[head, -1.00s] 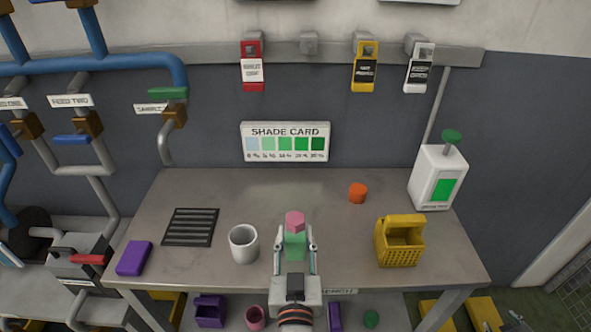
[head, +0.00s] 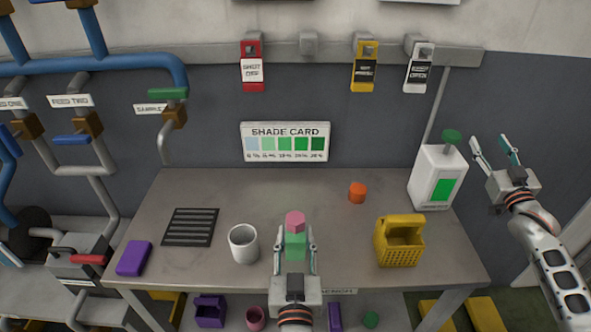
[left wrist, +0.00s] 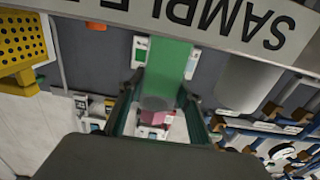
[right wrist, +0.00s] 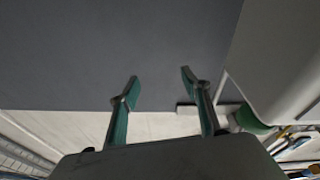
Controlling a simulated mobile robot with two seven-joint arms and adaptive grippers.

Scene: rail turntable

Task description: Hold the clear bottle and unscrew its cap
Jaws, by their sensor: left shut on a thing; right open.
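The bottle (head: 295,246) looks green, with a pink cap (head: 295,219) on top. It is upright over the front middle of the bench. My left gripper (head: 295,240) is shut on the bottle's body, a finger on each side, below the cap. In the left wrist view the green body (left wrist: 166,70) shows between the fingers, with a pink part (left wrist: 153,133) beyond. My right gripper (head: 490,144) is open and empty, raised at the right beside the white dispenser; its spread fingers (right wrist: 160,78) also show in the right wrist view.
The bench (head: 330,190) holds a white mug (head: 243,244) left of the bottle, a purple block (head: 134,258), a dark grate (head: 189,227), an orange cap-like piece (head: 357,193), a yellow basket (head: 399,243) and the white dispenser (head: 434,180). The bench middle behind the bottle is clear.

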